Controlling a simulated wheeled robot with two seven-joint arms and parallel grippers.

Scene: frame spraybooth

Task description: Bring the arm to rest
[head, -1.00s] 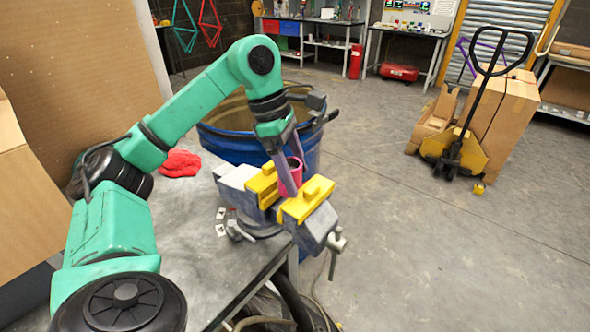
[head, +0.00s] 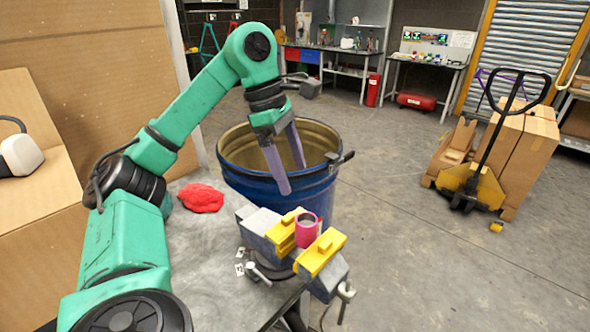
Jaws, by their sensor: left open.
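My left arm comes in from the left, and its left gripper (head: 293,180) is open and empty. Its two long purple-grey fingers point down in front of the blue drum, above and behind the vise. A pink ring-shaped part (head: 306,231) stands upright between the yellow jaw pads of the grey bench vise (head: 258,222). The gripper is apart from the pink part. My right gripper does not show.
The vise sits at the corner of the grey workbench (head: 205,240), with a red cloth (head: 201,198) behind it. The open blue drum (head: 235,180) stands beyond. A yellow pallet truck (head: 472,186) with cardboard boxes is at right.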

